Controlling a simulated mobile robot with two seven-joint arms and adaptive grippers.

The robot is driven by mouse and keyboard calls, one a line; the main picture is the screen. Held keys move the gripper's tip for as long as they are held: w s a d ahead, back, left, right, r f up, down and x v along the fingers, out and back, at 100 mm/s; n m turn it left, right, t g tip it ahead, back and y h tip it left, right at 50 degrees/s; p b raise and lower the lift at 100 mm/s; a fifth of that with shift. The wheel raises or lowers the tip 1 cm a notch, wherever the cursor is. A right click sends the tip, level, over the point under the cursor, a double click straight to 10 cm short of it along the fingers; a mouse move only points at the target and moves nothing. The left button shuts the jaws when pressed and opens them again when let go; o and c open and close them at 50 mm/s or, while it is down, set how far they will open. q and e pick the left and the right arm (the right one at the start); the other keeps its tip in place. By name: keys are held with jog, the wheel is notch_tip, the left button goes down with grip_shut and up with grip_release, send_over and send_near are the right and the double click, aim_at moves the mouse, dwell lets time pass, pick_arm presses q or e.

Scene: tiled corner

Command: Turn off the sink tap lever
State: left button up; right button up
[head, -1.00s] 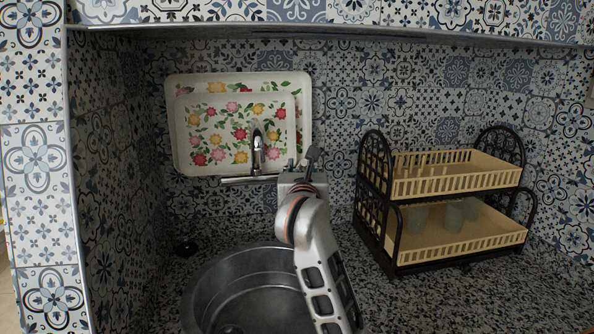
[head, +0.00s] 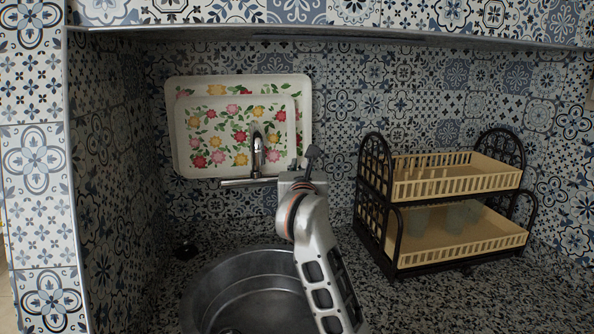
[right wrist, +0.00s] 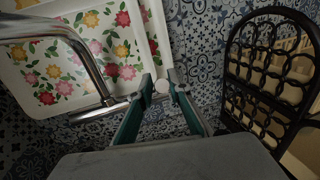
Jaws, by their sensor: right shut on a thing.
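The chrome sink tap (head: 257,158) stands at the wall behind the sink, in front of the flowered trays. In the right wrist view its curved spout (right wrist: 85,62) comes in from the left, and a pale round lever end (right wrist: 163,86) sits between my fingertips. My right gripper (right wrist: 163,90) is shut on this tap lever. In the head view my right arm comes up over the right side of the sink, and its gripper (head: 303,172) is beside the tap, hiding the lever. My left gripper is not in view.
The round metal sink (head: 235,275) lies below the tap. Two flowered trays (head: 215,130) lean on the tiled wall behind it. A black two-tier dish rack (head: 365,190) with cream trays and cups stands close on the right. A tiled ledge (head: 330,35) overhangs the corner.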

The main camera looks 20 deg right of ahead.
jog(key=shift+f, duration=0.1)
jog(key=shift+s+a+f+b, duration=0.1)
jog(key=shift+s+f+b, duration=0.25)
jog(key=shift+f, duration=0.3)
jog(key=shift+s+f+b, duration=0.25)
jog(key=shift+f+b, duration=0.05)
jog(key=shift+f, duration=0.3)
jog(key=o, duration=0.7)
jog(key=shift+r, duration=0.1)
jog(key=shift+r, duration=0.1)
jog(key=p+v, duration=0.2)
jog(key=v, duration=0.6)
